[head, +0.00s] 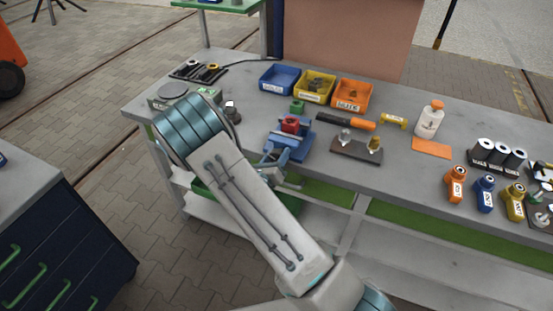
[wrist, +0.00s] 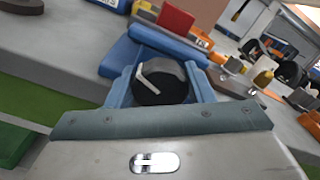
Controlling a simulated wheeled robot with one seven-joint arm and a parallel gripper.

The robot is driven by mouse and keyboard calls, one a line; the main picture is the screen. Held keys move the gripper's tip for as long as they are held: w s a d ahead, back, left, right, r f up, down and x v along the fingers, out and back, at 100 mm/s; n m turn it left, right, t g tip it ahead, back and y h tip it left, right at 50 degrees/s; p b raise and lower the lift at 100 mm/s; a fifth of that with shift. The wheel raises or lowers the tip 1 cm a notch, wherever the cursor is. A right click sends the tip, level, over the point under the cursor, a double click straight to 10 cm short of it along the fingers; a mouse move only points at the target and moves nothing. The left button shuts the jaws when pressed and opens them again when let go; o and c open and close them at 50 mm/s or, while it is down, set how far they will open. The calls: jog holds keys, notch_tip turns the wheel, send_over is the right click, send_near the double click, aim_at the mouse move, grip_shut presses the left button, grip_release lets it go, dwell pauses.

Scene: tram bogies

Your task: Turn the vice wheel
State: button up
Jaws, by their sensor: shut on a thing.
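The vice (head: 297,145) is blue and stands near the front edge of the grey bench, with a red block (head: 290,124) at its top. The block and blue vice body also show at the top of the wrist view (wrist: 176,22). The vice wheel (wrist: 160,88) is a dark round piece with a pale bar across it. My gripper (wrist: 162,72) has its two blue fingers on either side of the wheel and is shut on it. In the head view my gripper is at the vice's front, partly hidden by my arm, and the wheel is not clear there.
Blue (head: 279,78), yellow (head: 314,86) and orange (head: 351,95) bins stand behind the vice. A dark block with fittings (head: 356,149) and a black-and-orange tool (head: 346,121) lie right of it. A white bottle (head: 429,121) stands further right. A dark cabinet (head: 60,240) is at left.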

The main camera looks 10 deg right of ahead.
jog(key=m+b, duration=0.1)
jog(key=m, duration=0.1)
jog(key=m+b, duration=0.1)
jog(key=b, duration=0.1)
jog(key=m+b, duration=0.2)
jog(key=shift+s+f+m, duration=0.1)
jog(key=shift+f+m, duration=0.2)
jog(key=m+b, duration=0.4)
jog(key=b, duration=0.2)
jog(key=shift+d+f+m+b, duration=0.1)
jog(key=shift+d+m+b, duration=0.05)
jog(key=shift+m+b, duration=0.2)
jog(key=m+b, duration=0.2)
jog(key=b, duration=0.2)
jog(key=m+b, duration=0.3)
jog(key=b, duration=0.2)
jog(key=shift+s+d+f, duration=0.1)
jog(key=shift+f, duration=0.05)
jog(key=m+b, duration=0.3)
jog(key=b, duration=0.4)
jog(key=m+b, duration=0.1)
jog(key=shift+r+m+b, duration=0.25)
jog(key=shift+b, duration=0.15)
jog(key=shift+r, duration=0.1)
jog(key=o, duration=1)
jog(key=shift+s, duration=0.1)
